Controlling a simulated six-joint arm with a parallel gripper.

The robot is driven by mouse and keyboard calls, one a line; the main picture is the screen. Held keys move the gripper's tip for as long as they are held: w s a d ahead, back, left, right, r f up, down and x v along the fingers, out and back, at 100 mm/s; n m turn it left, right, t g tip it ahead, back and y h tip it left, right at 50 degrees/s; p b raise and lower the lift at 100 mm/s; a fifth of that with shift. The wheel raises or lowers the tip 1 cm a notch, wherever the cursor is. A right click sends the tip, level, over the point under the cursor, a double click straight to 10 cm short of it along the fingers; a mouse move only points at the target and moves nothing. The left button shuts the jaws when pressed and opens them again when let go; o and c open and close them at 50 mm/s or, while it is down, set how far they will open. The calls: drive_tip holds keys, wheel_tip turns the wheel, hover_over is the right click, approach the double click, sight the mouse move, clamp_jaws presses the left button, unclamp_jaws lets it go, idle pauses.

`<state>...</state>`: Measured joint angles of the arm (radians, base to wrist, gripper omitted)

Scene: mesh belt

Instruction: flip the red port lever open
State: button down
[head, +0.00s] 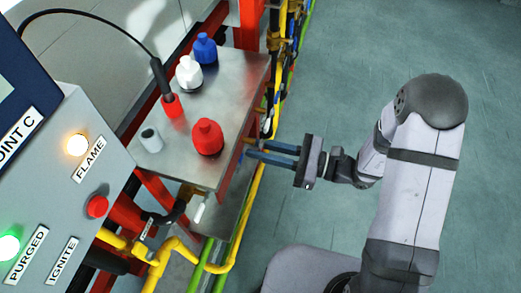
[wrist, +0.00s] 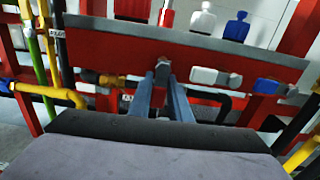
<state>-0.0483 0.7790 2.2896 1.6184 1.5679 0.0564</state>
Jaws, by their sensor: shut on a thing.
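My gripper (head: 250,149) reaches from the right to the side of the steel-topped stand in the head view. In the wrist view its two blue fingers (wrist: 163,74) converge at the red front panel, below the red bottle (wrist: 167,18), and are closed on the red port lever. The lever is mostly hidden between the fingertips and blends with the red panel. How far it is turned cannot be told. A white port handle (wrist: 205,76) and a blue port handle (wrist: 267,86) sit to the right along the same panel.
The steel top (head: 244,84) carries a red bottle (head: 208,137), a white bottle (head: 188,72) and a blue bottle (head: 205,48). Yellow and green pipes (head: 251,200) run close beside the stand. A control box (head: 62,205) stands at left. The floor at right is clear.

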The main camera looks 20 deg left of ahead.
drive_tip(key=c, duration=1.6)
unclamp_jaws()
drive_tip(key=shift+c, duration=0.2)
drive_tip(key=shift+d, duration=0.1)
drive_tip(key=d+b, duration=0.1)
drive_tip(key=d, duration=0.6)
